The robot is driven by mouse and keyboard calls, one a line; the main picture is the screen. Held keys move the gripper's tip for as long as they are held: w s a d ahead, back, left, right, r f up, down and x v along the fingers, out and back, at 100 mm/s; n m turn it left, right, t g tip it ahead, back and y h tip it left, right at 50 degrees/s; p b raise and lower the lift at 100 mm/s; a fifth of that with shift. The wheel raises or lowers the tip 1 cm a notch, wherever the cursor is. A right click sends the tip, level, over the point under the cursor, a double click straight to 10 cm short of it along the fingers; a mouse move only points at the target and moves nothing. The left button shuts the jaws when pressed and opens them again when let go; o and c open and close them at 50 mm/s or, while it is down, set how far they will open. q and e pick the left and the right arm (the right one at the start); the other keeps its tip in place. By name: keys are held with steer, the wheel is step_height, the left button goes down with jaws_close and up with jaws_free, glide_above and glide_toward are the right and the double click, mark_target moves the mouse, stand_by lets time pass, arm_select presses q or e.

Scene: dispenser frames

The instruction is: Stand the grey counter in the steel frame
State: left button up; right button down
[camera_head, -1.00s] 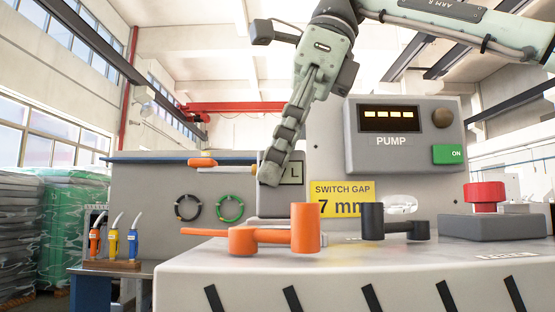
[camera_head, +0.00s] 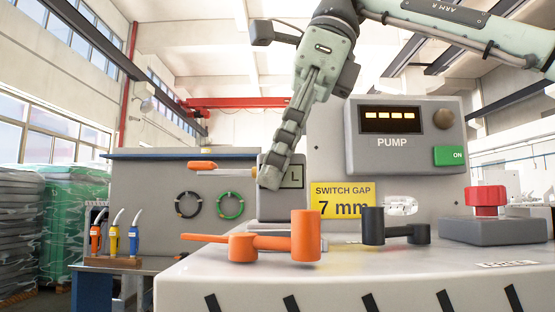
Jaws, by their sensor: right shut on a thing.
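The grey counter (camera_head: 284,207) is a boxy grey unit with a small greenish display showing an "L"; it stands upright behind the orange handles. My right gripper (camera_head: 272,176) reaches down from the top, in front of the counter, and is shut on it, covering part of its face and display. The counter's lower end is close to grey parts behind the orange lever; I cannot tell whether it touches them. I cannot make out the steel frame clearly. My left gripper is not in view.
An orange lever (camera_head: 305,236) and a black lever (camera_head: 373,226) stand on the light bench top (camera_head: 420,265). A red button (camera_head: 486,198) on a grey base is at right. A yellow sign (camera_head: 340,201) and the pump box (camera_head: 405,135) are behind. Orange, yellow and blue tools stand at left.

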steer(key=shift+f+b, duration=0.7)
steer(key=shift+f, duration=0.3)
steer(key=c, duration=0.9)
jaws_free()
steer(key=shift+o, duration=0.2)
steer(key=v, duration=0.7)
steer(key=shift+d+r, duration=0.15)
steer(key=shift+r, duration=0.15)
